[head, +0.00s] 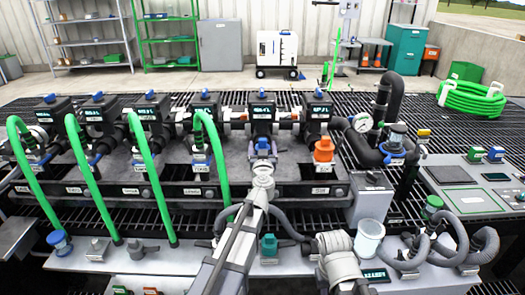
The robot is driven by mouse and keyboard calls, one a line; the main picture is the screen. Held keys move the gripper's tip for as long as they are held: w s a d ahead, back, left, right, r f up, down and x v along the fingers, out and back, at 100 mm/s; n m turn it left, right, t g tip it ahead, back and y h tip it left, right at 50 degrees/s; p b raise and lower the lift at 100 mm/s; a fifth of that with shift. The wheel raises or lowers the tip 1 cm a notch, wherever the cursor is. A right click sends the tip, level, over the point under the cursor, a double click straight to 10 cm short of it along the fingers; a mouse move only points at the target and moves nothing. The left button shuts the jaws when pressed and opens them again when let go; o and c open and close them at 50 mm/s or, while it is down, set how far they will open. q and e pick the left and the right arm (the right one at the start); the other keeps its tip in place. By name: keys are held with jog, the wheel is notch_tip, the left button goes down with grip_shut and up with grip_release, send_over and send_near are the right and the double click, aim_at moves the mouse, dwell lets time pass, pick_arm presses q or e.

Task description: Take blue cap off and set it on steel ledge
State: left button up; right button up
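A blue cap (263,144) shows at the fifth port from the left on the dark manifold (230,160). My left gripper (264,158) is right at this port, its arm reaching up from the bottom middle. Its fingers are small and overlap the port, so I cannot tell whether they are closed on the cap. The steel ledge (190,258) runs along the front, below the manifold. My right arm shows at the bottom, right of centre, but I cannot make out its gripper.
An orange cap (323,150) sits on the port to the right. Green hoses (88,180) arch down on the left. The ledge bears a blue round fitting (60,242), a teal piece (269,245) and a white cup (369,238). Ledge space between the fitting and teal piece looks partly free.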

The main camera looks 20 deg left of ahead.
pick_arm(q)
jog(key=c, duration=1.2)
notch_tip(320, 180, up, 10)
jog(key=p, duration=1)
jog(key=shift+r, duration=0.1)
